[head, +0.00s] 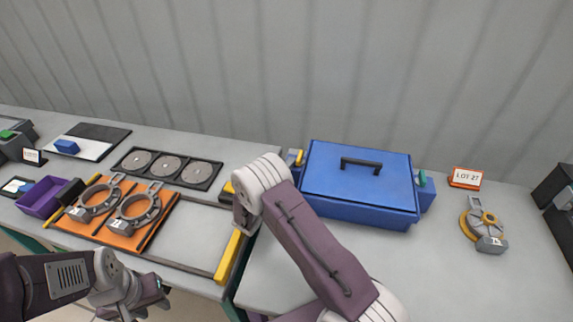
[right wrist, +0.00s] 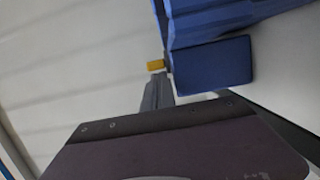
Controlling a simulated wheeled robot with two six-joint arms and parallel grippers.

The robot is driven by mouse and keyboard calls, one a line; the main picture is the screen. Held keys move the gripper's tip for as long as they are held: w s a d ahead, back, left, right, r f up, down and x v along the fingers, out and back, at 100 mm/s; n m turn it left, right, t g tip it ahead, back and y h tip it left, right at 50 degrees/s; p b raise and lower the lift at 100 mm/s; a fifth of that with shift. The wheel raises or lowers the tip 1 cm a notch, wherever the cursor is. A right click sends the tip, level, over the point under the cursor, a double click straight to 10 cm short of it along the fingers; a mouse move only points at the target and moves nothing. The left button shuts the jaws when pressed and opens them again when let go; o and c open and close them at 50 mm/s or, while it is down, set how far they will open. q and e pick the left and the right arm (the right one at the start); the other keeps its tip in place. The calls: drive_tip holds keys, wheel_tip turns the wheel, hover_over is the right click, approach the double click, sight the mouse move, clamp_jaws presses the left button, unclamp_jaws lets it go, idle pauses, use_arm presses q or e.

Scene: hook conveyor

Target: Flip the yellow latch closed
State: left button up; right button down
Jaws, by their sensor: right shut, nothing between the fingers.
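The blue case (head: 357,180) with a black handle (head: 361,162) stands on the right bench, its lid down. The yellow latch (head: 295,157) is at its left side; it also shows in the right wrist view (right wrist: 155,65) as a small yellow block beside the blue wall. My right gripper (right wrist: 157,92) is shut and empty, its tips close to the yellow latch; I cannot tell whether they touch. In the head view my right arm hides that gripper. My left gripper (head: 158,286) hangs low at the bottom left, away from the case; its jaw opening is unclear.
A teal latch (head: 422,179) is on the case's right side. A LOT 27 sign (head: 466,177) and a grey-yellow part (head: 484,226) stand further right. Left are an orange board (head: 150,232) with clamps, a purple bin (head: 41,197) and a black disc tray (head: 203,174). Bench in front of the case is clear.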

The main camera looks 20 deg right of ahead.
use_arm(q)
drive_tip(key=shift+f+b, duration=0.35)
use_arm(e)
drive_tip(key=shift+s, duration=0.15)
